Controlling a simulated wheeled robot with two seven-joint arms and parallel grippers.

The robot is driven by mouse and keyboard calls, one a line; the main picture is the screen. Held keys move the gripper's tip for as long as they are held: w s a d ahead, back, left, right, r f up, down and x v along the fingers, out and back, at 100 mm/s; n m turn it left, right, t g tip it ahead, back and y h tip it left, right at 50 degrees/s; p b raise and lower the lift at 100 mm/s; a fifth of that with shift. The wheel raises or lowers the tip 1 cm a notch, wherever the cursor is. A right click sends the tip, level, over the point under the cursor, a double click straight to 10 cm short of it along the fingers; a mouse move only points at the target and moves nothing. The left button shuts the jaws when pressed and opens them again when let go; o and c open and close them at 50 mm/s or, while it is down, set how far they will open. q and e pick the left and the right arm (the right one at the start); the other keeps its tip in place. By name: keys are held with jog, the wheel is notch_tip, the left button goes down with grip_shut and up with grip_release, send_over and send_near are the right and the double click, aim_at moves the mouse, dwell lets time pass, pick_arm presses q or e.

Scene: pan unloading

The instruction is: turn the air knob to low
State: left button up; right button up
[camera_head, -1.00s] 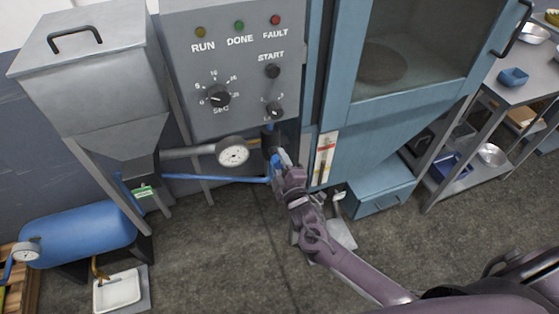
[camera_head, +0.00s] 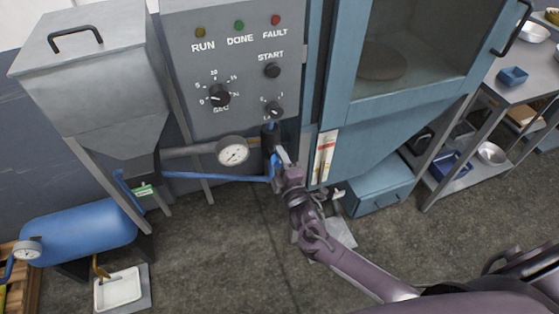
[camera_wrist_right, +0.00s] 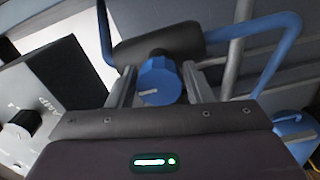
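The air knob (camera_wrist_right: 158,82) is blue with a pale line on its face and sits at the end of a dark cylinder (camera_wrist_right: 160,43) in the right wrist view. My right gripper (camera_wrist_right: 160,78) has a finger on each side of the knob, apparently closed against it. In the head view my right gripper (camera_head: 280,161) is at the dark regulator body (camera_head: 269,139) below the control panel, where the gripper largely hides the knob. The pale line appears nearly level in the wrist view. My left gripper is not in view.
A round gauge (camera_head: 233,152) stands left of the gripper, above a blue pipe (camera_head: 215,177). The control panel (camera_head: 240,70) is just above, and the blue cabinet (camera_head: 385,125) is close on the right. A blue tank (camera_head: 80,232) lies at left. Open floor is below.

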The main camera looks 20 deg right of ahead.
jog(key=shift+o, duration=1.1)
jog(key=s+b, duration=0.1)
jog(key=s, duration=0.6)
jog(key=shift+s, duration=0.4)
jog(key=shift+d, duration=0.15)
